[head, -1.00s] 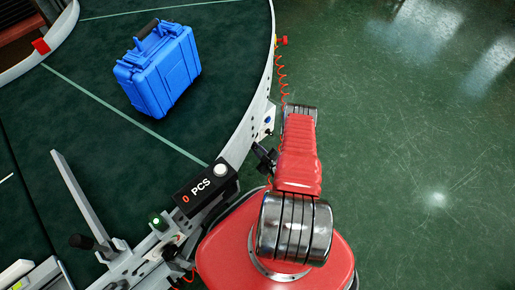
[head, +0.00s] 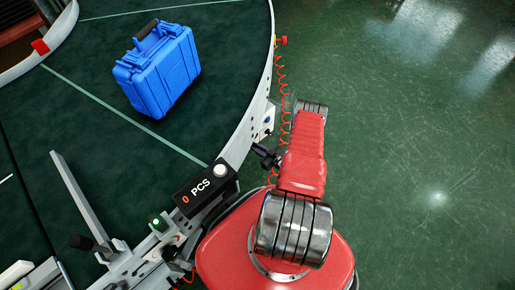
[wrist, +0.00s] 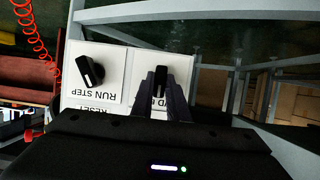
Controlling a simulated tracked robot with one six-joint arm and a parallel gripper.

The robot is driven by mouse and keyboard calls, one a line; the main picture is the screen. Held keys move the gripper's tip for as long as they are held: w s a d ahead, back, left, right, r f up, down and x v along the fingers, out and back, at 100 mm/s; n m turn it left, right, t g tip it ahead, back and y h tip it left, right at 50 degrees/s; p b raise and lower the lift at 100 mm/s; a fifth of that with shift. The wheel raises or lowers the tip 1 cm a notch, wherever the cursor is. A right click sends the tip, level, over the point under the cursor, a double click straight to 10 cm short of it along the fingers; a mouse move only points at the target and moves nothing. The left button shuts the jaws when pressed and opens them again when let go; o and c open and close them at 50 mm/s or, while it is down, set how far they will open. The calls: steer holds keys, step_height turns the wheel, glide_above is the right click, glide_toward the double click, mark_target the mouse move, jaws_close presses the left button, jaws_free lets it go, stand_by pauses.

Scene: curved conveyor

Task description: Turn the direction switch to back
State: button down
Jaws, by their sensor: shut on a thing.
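The direction switch (wrist: 160,79) is a black knob on a white plate in the wrist view. Its grip stands nearly upright in the picture. My gripper (wrist: 160,75) is shut on this knob, with a dark finger on each side of it. The plate's lettering is upside down and mostly hidden by the fingers, so I cannot read which setting the knob points to. In the head view the switch and my fingertips cannot be made out clearly beside my red arm.
Grey frame bars (wrist: 235,75) stand to the right. A blue case (head: 158,69) rests on the curved conveyor (head: 100,125). A counter (head: 205,188) reads 0 PCS.

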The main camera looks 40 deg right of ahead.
steer(key=m+y, duration=0.2)
steer(key=m, duration=0.2)
steer(key=shift+d+y, duration=0.25)
steer(key=shift+y, duration=0.15)
stand_by(0.5)
steer(key=c, duration=1.7)
jaws_free()
steer(key=shift+s, duration=0.1)
steer(key=v, duration=1.3)
steer(key=shift+s+d+f, duration=0.15)
steer(key=shift+s, duration=0.2)
